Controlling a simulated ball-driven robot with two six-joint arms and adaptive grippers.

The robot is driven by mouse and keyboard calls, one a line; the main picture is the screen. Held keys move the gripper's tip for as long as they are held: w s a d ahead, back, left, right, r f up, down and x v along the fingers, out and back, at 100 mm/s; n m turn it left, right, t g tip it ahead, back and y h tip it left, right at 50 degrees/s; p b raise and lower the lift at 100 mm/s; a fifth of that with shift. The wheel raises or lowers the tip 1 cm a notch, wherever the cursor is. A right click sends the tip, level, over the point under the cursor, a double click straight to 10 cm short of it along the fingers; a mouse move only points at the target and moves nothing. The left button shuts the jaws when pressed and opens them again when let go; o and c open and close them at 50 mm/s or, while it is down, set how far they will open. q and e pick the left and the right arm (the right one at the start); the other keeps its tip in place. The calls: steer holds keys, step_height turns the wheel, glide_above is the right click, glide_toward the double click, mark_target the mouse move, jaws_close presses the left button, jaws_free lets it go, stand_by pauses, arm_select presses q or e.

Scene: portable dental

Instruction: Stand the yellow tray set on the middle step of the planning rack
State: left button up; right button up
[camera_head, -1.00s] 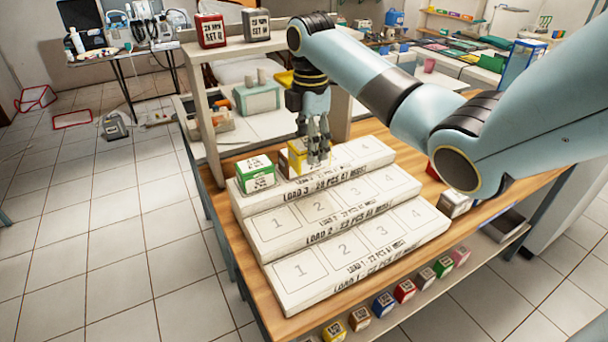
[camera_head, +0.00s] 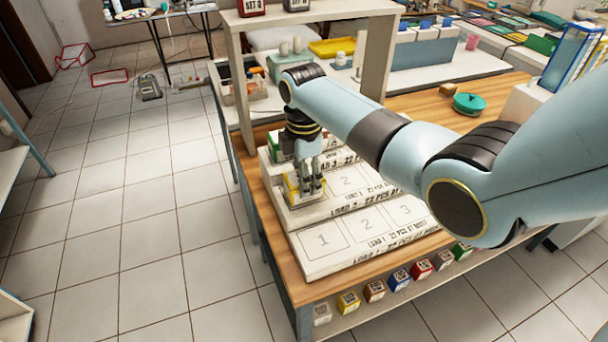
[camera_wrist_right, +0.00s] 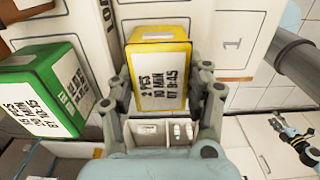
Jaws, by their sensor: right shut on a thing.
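The yellow tray set (camera_head: 291,188) is a small yellow box with a white printed label, at the left end of the middle step of the white planning rack (camera_head: 322,262), around slot 1. It looks upright. My right gripper (camera_head: 312,186) comes down from above and is shut on it. In the right wrist view the yellow tray set (camera_wrist_right: 160,65) sits between the fingers of the right gripper (camera_wrist_right: 165,100). I cannot tell whether its base touches the step. My left gripper is not in view.
A green tray set (camera_wrist_right: 45,95) stands on the top step beside it, partly hidden in the head view. A white shelf frame (camera_head: 238,85) rises behind the rack. Several coloured boxes, one blue (camera_head: 398,278), line the lower shelf. The bottom step is clear.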

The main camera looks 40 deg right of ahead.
steer(key=o, duration=1)
steer(key=shift+f, duration=0.1)
steer(key=shift+o, duration=0.2)
step_height(320, 180, up, 12)
